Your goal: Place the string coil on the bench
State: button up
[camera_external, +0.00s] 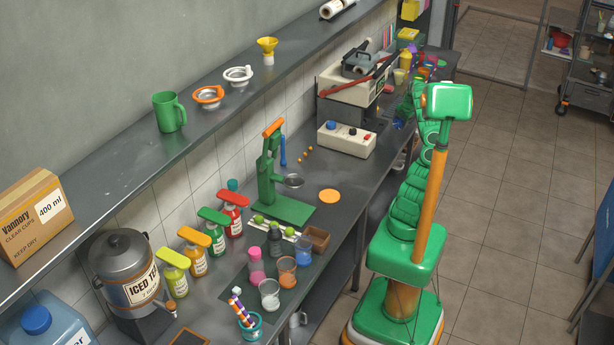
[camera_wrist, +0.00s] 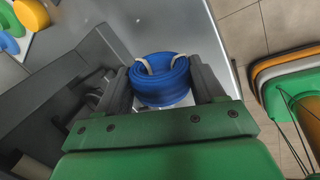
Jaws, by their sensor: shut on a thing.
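The string coil (camera_wrist: 160,82) is a blue bundle with two pale ties. In the wrist view it sits between the two dark fingers of my gripper (camera_wrist: 162,88), which is shut on it. The bench (camera_external: 343,178) is the long grey metal counter along the wall in the external view. My arm reaches toward its far part there, and the gripper is mostly hidden behind my own green links. A grey metal surface (camera_wrist: 165,25) shows behind the coil in the wrist view. I cannot tell whether the coil touches it.
A beige machine with a switch box (camera_external: 346,139) stands on the bench near my arm. A green press (camera_external: 270,180), an orange disc (camera_external: 329,196) and bottles stand closer to the camera. Bare bench top lies between the disc and the switch box. The tiled floor (camera_external: 490,220) is open to the right.

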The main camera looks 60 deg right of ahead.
aim_at(399, 123)
jog(key=shift+w+d+f, duration=0.25)
jog(key=shift+d+f, duration=0.3)
jog(key=shift+f, duration=0.15)
jog(key=shift+d+f, duration=0.1)
jog(key=shift+w+d+f, duration=0.1)
jog(key=shift+d+f, duration=0.1)
jog(key=shift+f, duration=1.6)
jog(key=shift+f, duration=0.15)
jog(key=o, duration=1)
jog(key=shift+o, duration=0.2)
jog(key=shift+r, duration=0.2)
jog(key=shift+v, duration=6)
